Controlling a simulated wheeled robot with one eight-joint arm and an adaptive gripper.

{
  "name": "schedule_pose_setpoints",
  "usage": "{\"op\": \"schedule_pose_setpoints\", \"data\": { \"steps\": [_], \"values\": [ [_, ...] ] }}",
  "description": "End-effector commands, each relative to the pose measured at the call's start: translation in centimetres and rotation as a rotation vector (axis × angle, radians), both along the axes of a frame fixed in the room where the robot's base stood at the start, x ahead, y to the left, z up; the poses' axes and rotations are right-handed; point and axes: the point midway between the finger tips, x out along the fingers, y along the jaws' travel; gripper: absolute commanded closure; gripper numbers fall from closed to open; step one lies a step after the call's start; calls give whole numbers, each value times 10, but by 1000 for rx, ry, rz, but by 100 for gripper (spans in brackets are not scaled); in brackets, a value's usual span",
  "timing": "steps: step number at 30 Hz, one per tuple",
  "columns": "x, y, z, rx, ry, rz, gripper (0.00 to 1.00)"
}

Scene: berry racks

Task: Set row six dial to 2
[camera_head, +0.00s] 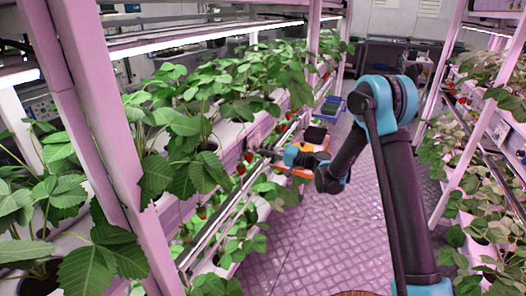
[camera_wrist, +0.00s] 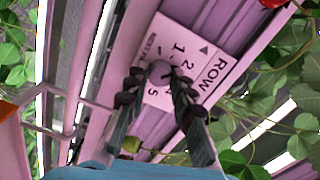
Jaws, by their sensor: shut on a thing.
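In the wrist view a white plate (camera_wrist: 183,42) marked "ROW" is fixed to a pink rail, turned sideways in the picture. Numbers 1 and 2 show on it beside a small triangle mark; other figures are partly covered. A round grey dial knob (camera_wrist: 159,70) sits on the plate. My gripper (camera_wrist: 157,84) has its two dark fingers closed on the knob, one at each side. The row number and the knob's pointer cannot be made out. In the head view my gripper (camera_head: 266,153) reaches the left rack's rail; the dial is too small to tell there.
Strawberry plants (camera_head: 200,120) with red berries crowd the left rack around my gripper. A right rack (camera_head: 480,140) also holds plants. The tiled aisle floor (camera_head: 310,235) is clear.

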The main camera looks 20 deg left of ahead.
Motion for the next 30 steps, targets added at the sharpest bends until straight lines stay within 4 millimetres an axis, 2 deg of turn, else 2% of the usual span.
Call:
{"op": "schedule_pose_setpoints", "data": {
  "steps": [9,23,24,28,30],
  "values": [
    [1,-1,-1,6,85,-2,100],
    [1,-1,-1,6,93,-2,100],
    [1,-1,-1,6,93,-2,72],
    [1,-1,0,7,93,-1,56],
    [0,-1,0,7,93,-1,56]
  ]
}}
